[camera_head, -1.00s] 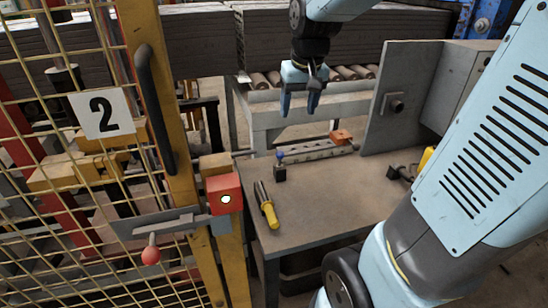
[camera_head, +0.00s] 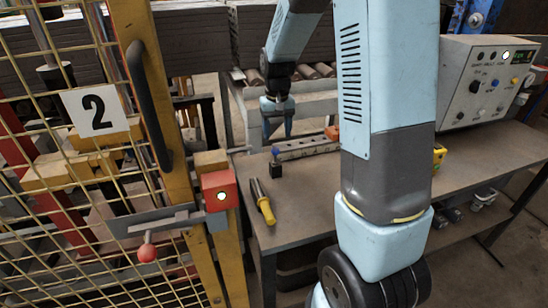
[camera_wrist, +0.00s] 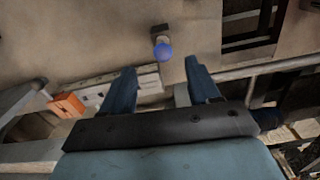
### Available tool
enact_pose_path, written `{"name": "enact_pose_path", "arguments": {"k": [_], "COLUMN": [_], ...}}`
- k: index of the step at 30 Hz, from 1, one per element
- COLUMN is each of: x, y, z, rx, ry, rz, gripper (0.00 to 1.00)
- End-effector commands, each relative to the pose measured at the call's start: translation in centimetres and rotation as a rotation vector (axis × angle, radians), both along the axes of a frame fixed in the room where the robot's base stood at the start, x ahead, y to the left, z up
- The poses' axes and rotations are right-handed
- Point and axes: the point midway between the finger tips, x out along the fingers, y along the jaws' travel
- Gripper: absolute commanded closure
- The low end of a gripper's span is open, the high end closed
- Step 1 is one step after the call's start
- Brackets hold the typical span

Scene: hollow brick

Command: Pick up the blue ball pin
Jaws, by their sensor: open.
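The blue ball pin (camera_head: 276,157) stands upright on the grey workbench (camera_head: 300,205), near its far left corner. It has a small blue ball on top of a dark square block. In the wrist view the blue ball (camera_wrist: 163,50) shows beyond the fingertips, roughly in line with the gap between them. My gripper (camera_head: 278,130) is open and empty, above and just behind the pin. In the wrist view my gripper (camera_wrist: 160,68) has its two blue fingers spread apart, with nothing between the tips.
A grey metal bar with holes (camera_head: 305,149) lies close right of the pin, with an orange block (camera_wrist: 67,105) at its end. A yellow-handled tool (camera_head: 263,203) lies in front. A yellow mesh gate (camera_head: 140,120) stands left. A control box (camera_head: 487,82) stands right.

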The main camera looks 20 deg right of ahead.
Motion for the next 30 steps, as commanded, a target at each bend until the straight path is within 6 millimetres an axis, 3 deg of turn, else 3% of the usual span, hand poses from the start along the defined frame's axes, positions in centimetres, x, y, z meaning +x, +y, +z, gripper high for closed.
{"name": "enact_pose_path", "arguments": {"k": [7, 16, 24, 30], "x": [0.0, 0.1, 0.5, 0.6], "y": [0.0, 0.1, 0.4, 0.4], "z": [-4.0, -5.8, -9.3, -10.3], "rx": [0.000, 0.000, 0.000, 0.001], "ry": [0.002, 0.000, 0.001, -0.003], "rz": [0.001, 0.001, 0.000, 0.001], "gripper": [0.39, 0.39, 0.39, 0.39]}}
